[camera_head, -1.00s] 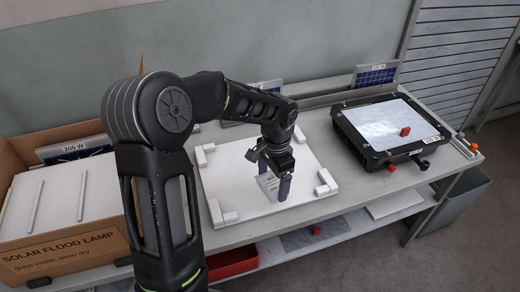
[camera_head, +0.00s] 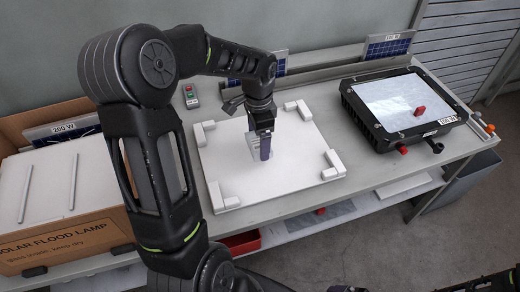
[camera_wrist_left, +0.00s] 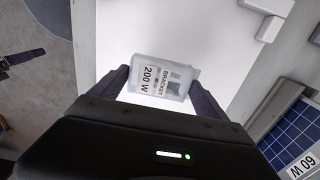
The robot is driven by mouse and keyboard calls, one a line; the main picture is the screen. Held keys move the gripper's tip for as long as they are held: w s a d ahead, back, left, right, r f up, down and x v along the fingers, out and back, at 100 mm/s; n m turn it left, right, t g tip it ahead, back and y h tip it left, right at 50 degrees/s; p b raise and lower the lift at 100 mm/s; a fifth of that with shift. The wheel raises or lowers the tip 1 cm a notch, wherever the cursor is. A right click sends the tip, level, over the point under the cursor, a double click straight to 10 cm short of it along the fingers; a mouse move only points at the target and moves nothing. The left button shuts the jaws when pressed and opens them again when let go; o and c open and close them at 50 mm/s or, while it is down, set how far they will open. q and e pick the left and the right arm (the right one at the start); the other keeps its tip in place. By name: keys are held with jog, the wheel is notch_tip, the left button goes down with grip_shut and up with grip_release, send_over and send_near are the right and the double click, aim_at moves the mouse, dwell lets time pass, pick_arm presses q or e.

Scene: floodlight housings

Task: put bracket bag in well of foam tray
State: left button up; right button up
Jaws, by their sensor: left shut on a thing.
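My left gripper (camera_head: 263,152) is shut on the bracket bag (camera_head: 253,144), a small pale clear bag with a white label. In the left wrist view the bag (camera_wrist_left: 160,80) is between the two fingers, its label reading "BRACKET 200 W". The foam tray (camera_head: 299,137) looks to be the white slab with raised corner blocks on the bench. The gripper and bag are over its middle; I cannot tell whether the bag touches it. No well shows clearly. Dark parts at the head view's bottom right edge look like my right arm; its jaws cannot be made out.
An open carton (camera_head: 75,240) marked "SOLAR FLOOD LAMP" stands at left. A black floodlight housing (camera_head: 375,137) with a red knob on its pane is at right. A button box (camera_head: 190,96) and solar panels (camera_head: 388,46) line the back. A red bin (camera_head: 242,243) sits below.

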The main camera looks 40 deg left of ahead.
pick_arm(q)
jog(key=shift+f, duration=1)
jog(key=shift+f, duration=1.85)
jog(key=shift+f, duration=0.25)
jog(key=o, duration=1.3)
jog(key=shift+r, duration=0.1)
jog(key=shift+o, duration=0.2)
notch_tip(320, 180, up, 12)
jog(key=shift+r, duration=0.15)
